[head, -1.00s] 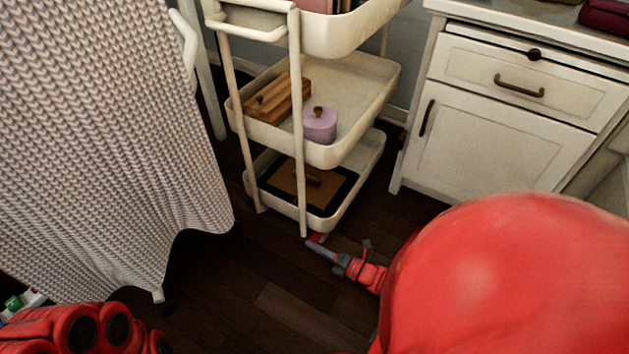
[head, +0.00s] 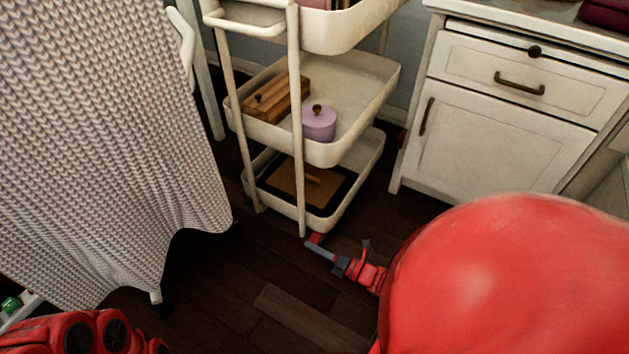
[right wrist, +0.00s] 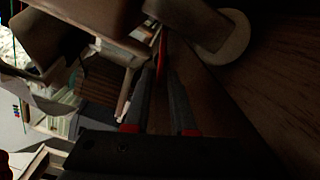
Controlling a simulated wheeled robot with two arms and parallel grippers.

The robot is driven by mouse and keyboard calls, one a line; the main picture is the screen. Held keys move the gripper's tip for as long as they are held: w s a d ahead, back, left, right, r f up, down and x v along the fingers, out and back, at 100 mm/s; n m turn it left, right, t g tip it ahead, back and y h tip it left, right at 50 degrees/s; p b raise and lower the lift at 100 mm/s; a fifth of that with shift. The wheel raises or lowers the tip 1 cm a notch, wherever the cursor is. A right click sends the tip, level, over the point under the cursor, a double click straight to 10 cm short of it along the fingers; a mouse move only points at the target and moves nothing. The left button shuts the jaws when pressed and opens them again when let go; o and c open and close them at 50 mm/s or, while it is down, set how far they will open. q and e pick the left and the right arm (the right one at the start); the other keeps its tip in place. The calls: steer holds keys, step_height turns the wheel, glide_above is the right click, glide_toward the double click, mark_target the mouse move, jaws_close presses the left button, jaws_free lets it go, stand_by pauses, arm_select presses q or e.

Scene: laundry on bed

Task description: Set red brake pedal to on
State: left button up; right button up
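The small red brake pedal (head: 317,238) sits low at the foot of the white cart's front post, just above the floor. My right gripper (head: 310,244) is down by the floor, with its grey fingertips right beside the pedal. In the right wrist view the two dark fingers (right wrist: 162,75) stand apart with a gap between them. The red pedal (right wrist: 162,52) shows as a thin red strip just beyond the tips. I cannot tell whether they touch it. My left gripper is out of view; only red parts of my left arm show at bottom left.
The three-tier white cart (head: 350,145) holds a wooden box (head: 275,97), a lilac pot (head: 319,123) and a framed board (head: 330,188). A knitted cloth (head: 100,150) hangs at left. A white cabinet (head: 500,135) stands at right. Dark floor in front is clear.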

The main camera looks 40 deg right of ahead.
steer(key=shift+o, duration=0.7)
steer(key=shift+s, duration=0.15)
steer(key=v, duration=1.7)
steer(key=shift+d+b, duration=0.1)
steer(key=shift+b, duration=0.25)
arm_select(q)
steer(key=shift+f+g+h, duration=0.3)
